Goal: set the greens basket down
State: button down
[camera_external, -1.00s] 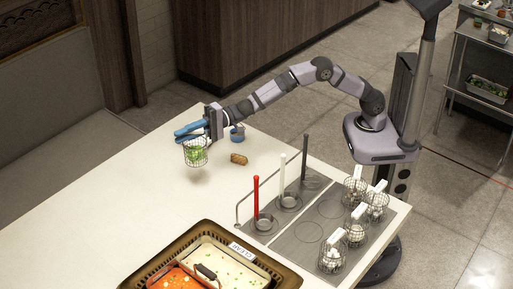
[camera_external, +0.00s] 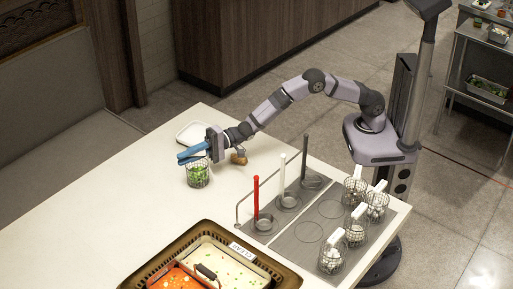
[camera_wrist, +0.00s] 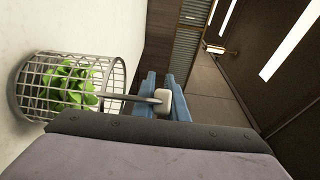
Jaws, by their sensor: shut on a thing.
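The greens basket (camera_external: 198,174) is a round wire basket with green leaves inside. It is upright at the far left part of the white table, its bottom at or very near the tabletop; I cannot tell whether it touches. In the wrist view the basket (camera_wrist: 70,88) lies at the left, with its handle reaching between the blue fingers. My gripper (camera_external: 191,153) is shut on that handle, just above the basket. The fingers (camera_wrist: 163,97) also show in the wrist view, on both sides of the handle's pale end.
A white dish (camera_external: 193,132) stands behind the gripper. A small brown piece (camera_external: 239,158) lies to its right. A well station (camera_external: 312,234) with ladles and several wire baskets is at right, a food tray (camera_external: 215,262) in front. Table left of the basket is clear.

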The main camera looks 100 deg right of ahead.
jog(key=shift+f, duration=0.2)
jog(key=c, duration=1.8)
grip_release()
jog(key=shift+f, duration=0.1)
jog(key=shift+o, duration=0.2)
jog(key=shift+s+d, duration=0.1)
jog(key=v, duration=1.1)
jog(key=shift+s+d+b, duration=0.2)
jog(key=shift+s+b, duration=0.15)
jog(key=shift+s, duration=0.05)
